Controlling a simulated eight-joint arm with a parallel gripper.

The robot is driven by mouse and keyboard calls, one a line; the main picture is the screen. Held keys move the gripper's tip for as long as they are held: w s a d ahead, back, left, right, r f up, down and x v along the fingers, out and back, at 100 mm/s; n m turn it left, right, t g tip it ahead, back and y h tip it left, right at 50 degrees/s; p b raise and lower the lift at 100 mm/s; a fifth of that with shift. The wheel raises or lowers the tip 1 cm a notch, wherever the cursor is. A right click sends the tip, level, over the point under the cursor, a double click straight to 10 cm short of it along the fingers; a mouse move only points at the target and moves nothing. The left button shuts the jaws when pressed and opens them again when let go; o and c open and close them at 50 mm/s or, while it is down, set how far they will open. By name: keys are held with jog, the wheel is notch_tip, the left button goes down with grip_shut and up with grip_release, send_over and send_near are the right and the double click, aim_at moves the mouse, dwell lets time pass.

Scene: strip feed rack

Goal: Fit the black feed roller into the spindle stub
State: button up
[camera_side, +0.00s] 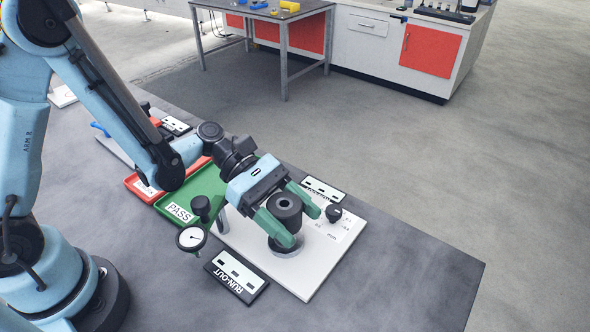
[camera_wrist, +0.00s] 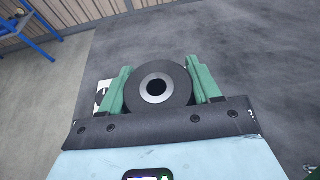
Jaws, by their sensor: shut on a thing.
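The black feed roller (camera_side: 285,201) is held between the green fingers of my gripper (camera_side: 299,221), over the white plate. In the wrist view the roller (camera_wrist: 157,99) sits between both fingers, with a silver ring around its dark centre hole. Its axis looks close to upright. A dark round base (camera_side: 285,246) with a lighter rim stands on the plate below the roller. The spindle stub itself cannot be made out; the roller and fingers cover that spot. I cannot tell whether the roller touches the base or how its bore lines up.
A green PASS tray (camera_side: 181,205) and a red tray (camera_side: 137,184) lie further left. The table's right part is clear.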

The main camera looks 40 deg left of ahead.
jog(key=shift+f, duration=0.25)
jog(key=shift+r, duration=0.3)
dwell(0.5)
jog(key=shift+f, duration=0.3)
dwell(0.5)
